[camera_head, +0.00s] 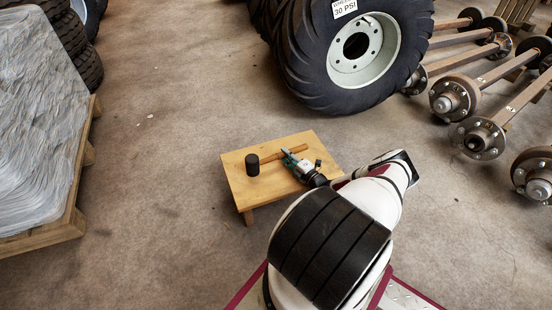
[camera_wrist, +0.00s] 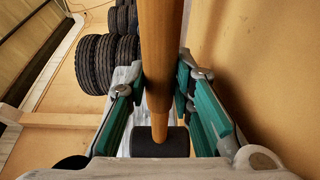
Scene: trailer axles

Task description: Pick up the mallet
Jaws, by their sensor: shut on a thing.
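The mallet has a black head (camera_head: 252,165) and a wooden handle (camera_head: 284,153). In the head view it is at the small wooden table (camera_head: 240,192), with the head at the left and the handle running right. My gripper (camera_head: 291,156) reaches in from the lower right and is shut on the handle. In the wrist view the handle (camera_wrist: 160,55) passes between the green fingers of my gripper (camera_wrist: 160,90), with the black head (camera_wrist: 160,142) beyond. I cannot tell whether the mallet touches the tabletop.
A large tire with a pale rim (camera_head: 350,60) stands behind the table. Several axles with hubs (camera_head: 455,97) lie at the right. A wrapped load (camera_head: 40,120) on a wooden pallet (camera_head: 75,222) is at the left. The floor between pallet and table is clear.

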